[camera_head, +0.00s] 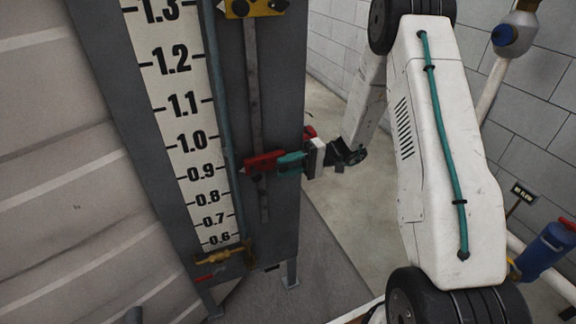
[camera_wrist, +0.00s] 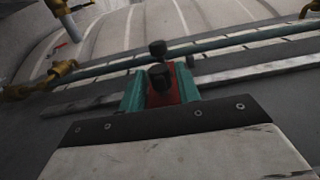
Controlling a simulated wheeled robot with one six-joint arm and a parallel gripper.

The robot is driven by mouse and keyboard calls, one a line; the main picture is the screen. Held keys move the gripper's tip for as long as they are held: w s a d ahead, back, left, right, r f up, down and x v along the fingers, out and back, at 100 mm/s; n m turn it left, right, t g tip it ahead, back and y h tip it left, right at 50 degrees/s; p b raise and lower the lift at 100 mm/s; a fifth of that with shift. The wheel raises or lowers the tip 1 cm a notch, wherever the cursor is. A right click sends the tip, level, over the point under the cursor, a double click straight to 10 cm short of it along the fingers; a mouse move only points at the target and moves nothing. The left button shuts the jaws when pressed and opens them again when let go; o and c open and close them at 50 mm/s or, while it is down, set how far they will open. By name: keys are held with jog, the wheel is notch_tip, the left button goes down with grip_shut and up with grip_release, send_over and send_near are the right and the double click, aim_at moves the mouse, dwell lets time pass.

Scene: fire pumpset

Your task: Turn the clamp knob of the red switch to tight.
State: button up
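The red switch (camera_head: 262,162) sits on a grey vertical rail beside the white level scale, near the 0.9 to 1.0 marks. In the wrist view its red body (camera_wrist: 169,94) shows between my two teal fingers, with a near black knob (camera_wrist: 160,77) and a farther black knob (camera_wrist: 158,48). I cannot tell for sure which is the clamp knob or how tight it is. My gripper (camera_head: 286,162) is at the switch's right side; in the wrist view its fingers (camera_wrist: 160,92) stand apart around the near knob. Red shows between that knob and the right finger. Contact is unclear.
A yellow switch (camera_head: 256,8) sits higher on the rail. A brass valve (camera_head: 224,255) is at the scale's foot, and a teal pipe (camera_head: 219,100) runs beside the scale. A blue cylinder (camera_head: 546,246) stands at the right.

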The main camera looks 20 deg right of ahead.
jog(key=shift+d, duration=0.1)
jog(key=d, duration=0.7)
jog(key=shift+d, duration=0.35)
jog(key=shift+f, duration=0.1)
